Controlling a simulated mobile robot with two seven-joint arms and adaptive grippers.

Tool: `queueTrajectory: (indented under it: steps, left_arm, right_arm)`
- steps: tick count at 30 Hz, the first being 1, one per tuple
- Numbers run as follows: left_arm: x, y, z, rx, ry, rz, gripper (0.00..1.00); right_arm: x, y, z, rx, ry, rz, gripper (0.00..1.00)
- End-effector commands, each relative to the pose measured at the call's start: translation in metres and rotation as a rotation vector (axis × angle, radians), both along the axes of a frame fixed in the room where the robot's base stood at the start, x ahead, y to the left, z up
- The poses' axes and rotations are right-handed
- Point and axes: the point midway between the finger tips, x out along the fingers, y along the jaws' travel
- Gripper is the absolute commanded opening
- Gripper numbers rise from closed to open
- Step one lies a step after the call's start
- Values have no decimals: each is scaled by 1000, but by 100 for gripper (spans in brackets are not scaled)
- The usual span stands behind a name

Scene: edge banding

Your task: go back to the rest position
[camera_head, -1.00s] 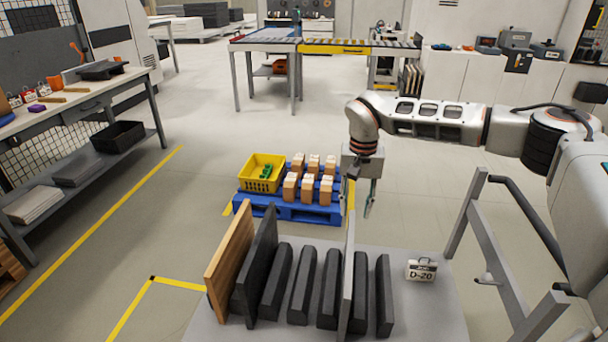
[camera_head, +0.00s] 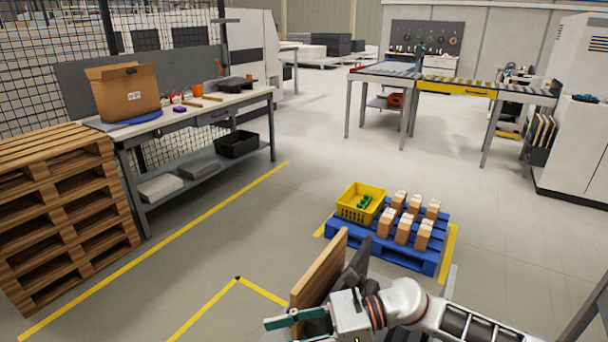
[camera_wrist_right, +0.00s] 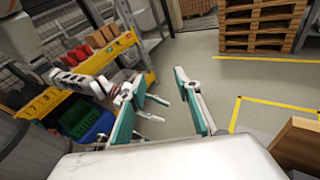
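My right gripper (camera_head: 288,331) is low at the bottom middle of the head view, in front of the wooden panel (camera_head: 318,268) and the dark panel beside it. Its teal fingers stand apart with nothing between them, as the right wrist view (camera_wrist_right: 156,80) shows. The white right arm comes in from the bottom right and hides most of the panel stand. My left gripper is outside the head view. What looks like my left gripper (camera_wrist_right: 152,108) shows small in the right wrist view, partly behind a right finger, its fingers apart and empty.
A blue pallet (camera_head: 428,262) with a yellow crate (camera_head: 352,208) and several small boxes lies beyond the panels. A workbench (camera_head: 195,116) and stacked wooden pallets (camera_head: 60,215) stand at left. Open floor lies between them, marked by yellow lines. A roller conveyor (camera_head: 455,87) stands behind.

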Motion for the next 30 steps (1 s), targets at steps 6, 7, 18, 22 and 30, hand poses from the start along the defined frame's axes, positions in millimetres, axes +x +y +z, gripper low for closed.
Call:
queueTrajectory:
  steps: [6, 7, 18, 22, 30]
  left_arm:
    - [0, 0, 0, 0, 0, 0, 40]
    - [0, 0, 0, 0, 0, 0, 40]
    - [0, 0, 0, 0, 0, 0, 40]
    - [0, 0, 0, 0, 0, 0, 40]
    - [0, 0, 0, 0, 0, 0, 40]
  right_arm:
    - [7, 21, 32, 326, 553, -282, 33]
    - [11, 19, 34, 369, 635, -321, 33]
    - [48, -79, -40, 915, 1672, -787, 33]
    - [31, -132, -102, 1135, 2024, -948, 33]
    - [-51, -220, -213, -1497, -2413, 1156, 33]
